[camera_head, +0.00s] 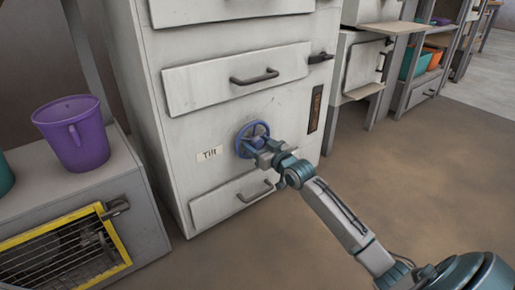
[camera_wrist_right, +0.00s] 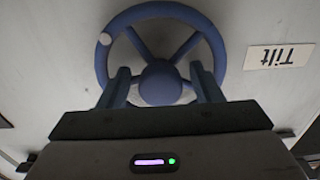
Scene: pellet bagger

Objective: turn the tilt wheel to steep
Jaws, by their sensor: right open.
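The tilt wheel (camera_head: 252,134) is a blue spoked handwheel on the front of the pale grey cabinet, right of a label reading "Tilt" (camera_head: 209,154). My right gripper (camera_head: 266,152) is at the lower right of the wheel in the head view. My right gripper's fingers (camera_wrist_right: 160,88) are spread apart, one on each side of the hub, overlapping the lower rim. I cannot tell whether they touch it. My left gripper is not in view.
The cabinet has drawers with dark handles above (camera_head: 254,77) and below (camera_head: 256,192) the wheel. A dark vertical strip (camera_head: 315,109) is to its right. A purple bucket (camera_head: 73,134) stands on a grey unit with a yellow-framed mesh front at left. The floor at right is clear.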

